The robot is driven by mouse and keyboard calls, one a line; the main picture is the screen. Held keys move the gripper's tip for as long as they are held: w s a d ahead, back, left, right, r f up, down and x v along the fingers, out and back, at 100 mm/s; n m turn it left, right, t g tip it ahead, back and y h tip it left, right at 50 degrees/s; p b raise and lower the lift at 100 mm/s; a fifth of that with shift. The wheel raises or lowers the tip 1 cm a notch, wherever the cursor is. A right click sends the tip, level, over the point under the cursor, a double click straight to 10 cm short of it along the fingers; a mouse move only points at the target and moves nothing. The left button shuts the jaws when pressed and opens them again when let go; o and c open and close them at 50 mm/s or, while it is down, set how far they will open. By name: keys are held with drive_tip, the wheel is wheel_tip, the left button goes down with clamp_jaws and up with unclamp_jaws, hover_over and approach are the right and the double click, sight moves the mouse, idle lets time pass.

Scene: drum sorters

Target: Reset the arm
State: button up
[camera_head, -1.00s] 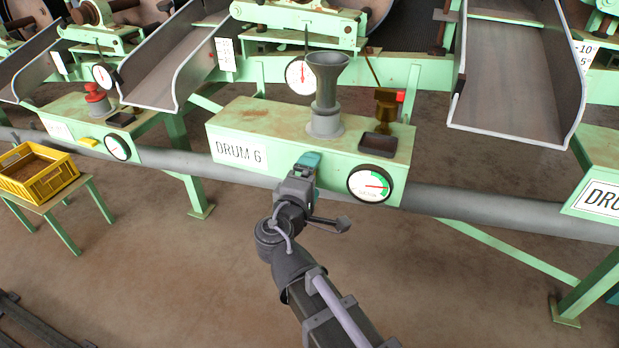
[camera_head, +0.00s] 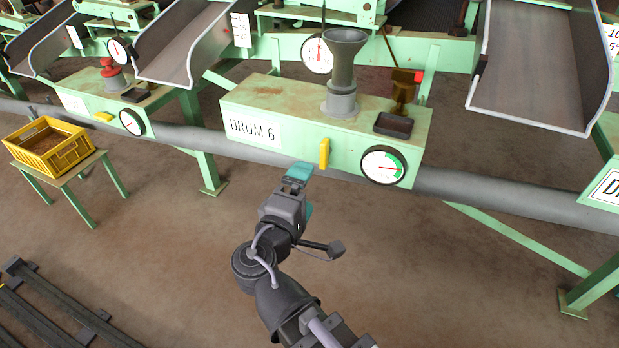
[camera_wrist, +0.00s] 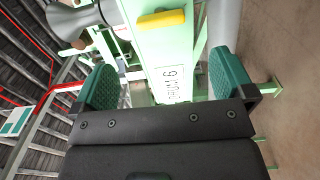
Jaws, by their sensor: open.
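My gripper (camera_head: 301,190) is in front of the green DRUM 6 box (camera_head: 290,122), a little below and to the left of a yellow handle (camera_head: 324,153) on its front face. In the wrist view the two teal finger pads (camera_wrist: 162,84) stand wide apart with nothing between them. The yellow handle (camera_wrist: 161,20) shows beyond them, apart from the fingers. The arm reaches up from the bottom of the head view.
The DRUM 6 box carries a grey funnel (camera_head: 345,70), a dark tray (camera_head: 393,125) and a round gauge (camera_head: 383,165). A grey pipe (camera_head: 500,190) runs along behind it. A yellow crate (camera_head: 48,146) stands on a green table at left.

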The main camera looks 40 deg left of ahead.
idle(0.3)
drive_tip(key=w+d+f+m+g+h+p, duration=0.25)
drive_tip(key=d+f+m+g, duration=0.3)
drive_tip(key=d, duration=0.35)
drive_tip(key=w+d+f+m+g+h+p, duration=0.1)
drive_tip(key=w+d+f+m+g+h, duration=0.4)
drive_tip(key=d, duration=0.4)
drive_tip(key=w+d+r+m+g+y+p, duration=0.1)
drive_tip(key=w+d+m+g+p, duration=0.15)
drive_tip(key=d, duration=0.65)
drive_tip(key=w+d+r+m+g+y+p, duration=0.15)
drive_tip(key=d+m, duration=0.25)
drive_tip(key=d, duration=0.6)
drive_tip(key=w+d+m+g+y+p, duration=0.1)
drive_tip(key=d+m+g+p, duration=0.2)
drive_tip(key=d, duration=0.6)
wheel_tip(320, 180, up, 38)
drive_tip(key=p, duration=3.6)
drive_tip(key=shift+w+d+m+p, duration=0.15)
drive_tip(key=shift+d+m+p, duration=0.05)
drive_tip(key=shift+m+p, duration=0.1)
